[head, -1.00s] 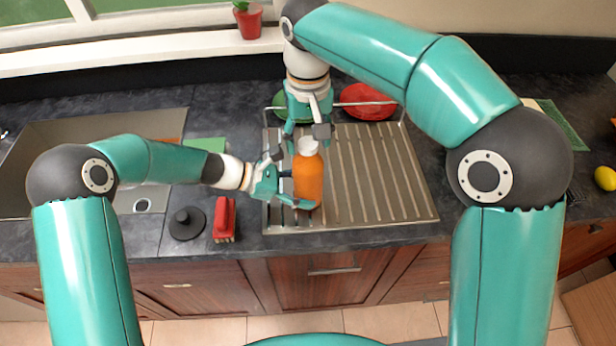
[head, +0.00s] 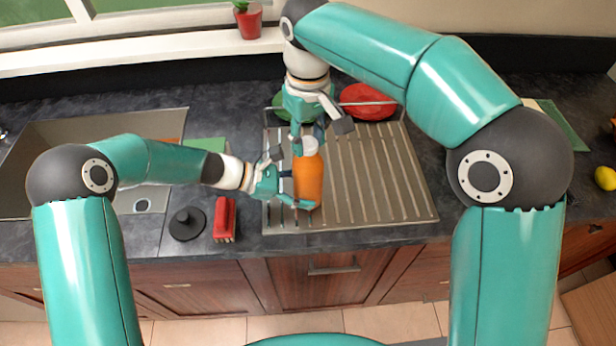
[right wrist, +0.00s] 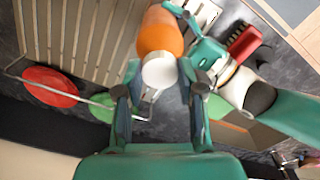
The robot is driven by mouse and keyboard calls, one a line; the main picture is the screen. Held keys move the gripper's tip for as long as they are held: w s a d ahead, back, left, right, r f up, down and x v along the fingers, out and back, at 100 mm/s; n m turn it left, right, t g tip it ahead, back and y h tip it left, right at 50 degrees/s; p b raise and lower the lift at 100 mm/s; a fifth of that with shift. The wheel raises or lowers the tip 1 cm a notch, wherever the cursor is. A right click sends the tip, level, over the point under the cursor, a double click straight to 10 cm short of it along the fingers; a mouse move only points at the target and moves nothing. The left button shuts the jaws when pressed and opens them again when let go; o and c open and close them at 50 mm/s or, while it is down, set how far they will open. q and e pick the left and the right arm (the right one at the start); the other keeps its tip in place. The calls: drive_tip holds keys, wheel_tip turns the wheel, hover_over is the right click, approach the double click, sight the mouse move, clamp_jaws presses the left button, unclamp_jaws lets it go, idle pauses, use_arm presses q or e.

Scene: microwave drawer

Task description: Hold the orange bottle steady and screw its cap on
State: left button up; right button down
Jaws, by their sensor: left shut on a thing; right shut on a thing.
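The orange bottle (head: 309,183) stands upright on the metal draining board (head: 375,185). My left gripper (head: 290,180) is shut around the bottle's body from the left; it also shows in the right wrist view (right wrist: 195,35). The white cap (head: 309,146) is at the top of the bottle, in line with it. My right gripper (head: 310,138) comes down from above and is shut on the cap, which shows between its fingers in the right wrist view (right wrist: 160,71). The threads and any gap under the cap cannot be made out.
A green plate (head: 280,100) and a red plate (head: 368,101) lie at the board's back rail. A red brush (head: 224,218) and a dark round stopper (head: 187,223) lie left of the board. The sink (head: 80,130) is further left. The board's right side is clear.

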drive_tip(key=m, duration=1.3)
drive_tip(key=shift+m, duration=0.4)
drive_tip(key=m, duration=0.4)
drive_tip(key=shift+m, duration=0.3)
drive_tip(key=c, duration=0.8)
unclamp_jaws()
drive_tip(key=shift+r, duration=2.5)
